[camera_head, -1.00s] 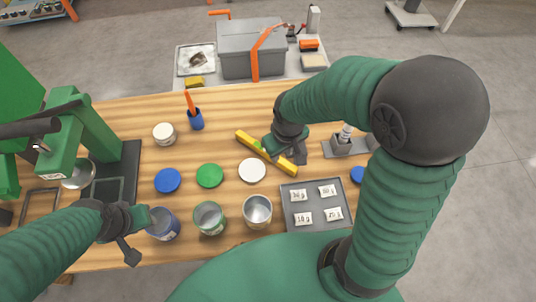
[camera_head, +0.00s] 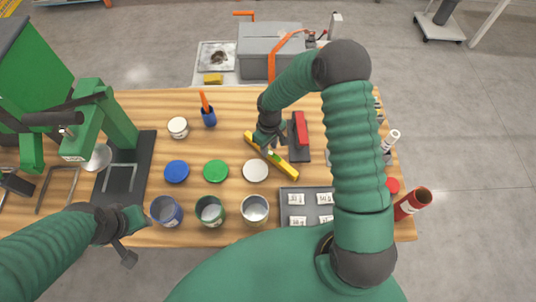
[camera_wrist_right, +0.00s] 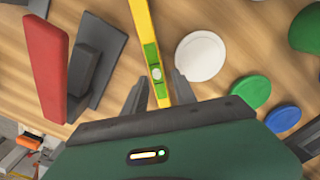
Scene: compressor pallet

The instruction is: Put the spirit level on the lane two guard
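The yellow spirit level (camera_head: 284,168) with a green vial section lies slantwise on the wooden table. In the right wrist view the level (camera_wrist_right: 142,22) runs between the two dark fingers. My right gripper (camera_wrist_right: 160,95) is open around it, with a finger on each side and small gaps showing. In the head view my right gripper (camera_head: 270,143) is over the level's upper half, hiding part of it. My left gripper (camera_head: 130,235) hangs at the table's front left, away from the level; its finger opening is unclear. I cannot tell which thing is the lane two guard.
A red bar on a dark base (camera_head: 301,130) stands just right of the level. White (camera_head: 255,170), green (camera_head: 215,171) and blue (camera_head: 176,171) lids lie left of it. Several cans stand in front. A grey tray (camera_head: 290,207) holds labelled packets. A green machine (camera_head: 105,110) stands left.

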